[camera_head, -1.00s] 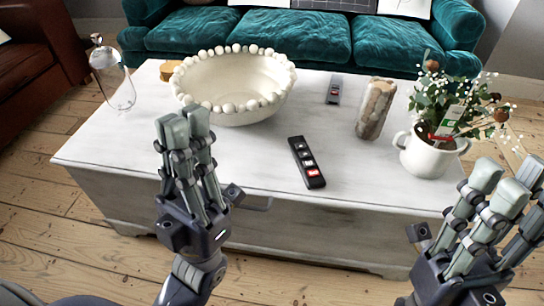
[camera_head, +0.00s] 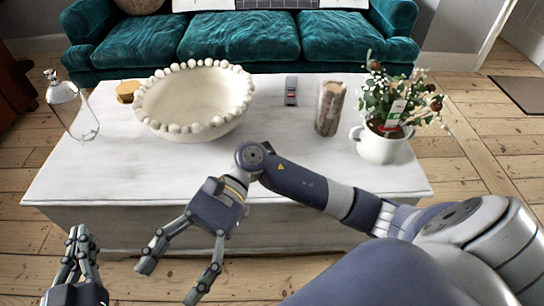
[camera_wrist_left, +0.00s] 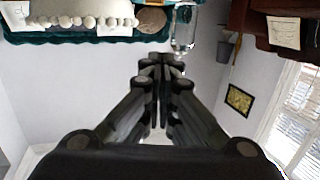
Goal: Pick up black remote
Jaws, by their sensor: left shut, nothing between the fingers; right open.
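The black remote is not visible now; the part of the table where it lay is covered by my right arm. A smaller grey-and-dark remote (camera_head: 291,91) lies at the back of the white table (camera_head: 95,165). My right gripper (camera_head: 168,281) is open and empty, in front of the table's front side, fingers pointing down and left. My left gripper (camera_head: 78,236) is shut and empty at the lower left, in front of the table; its closed fingers also show in the left wrist view (camera_wrist_left: 162,65).
A teal sofa (camera_head: 240,40) stands behind. The table's front left is clear.

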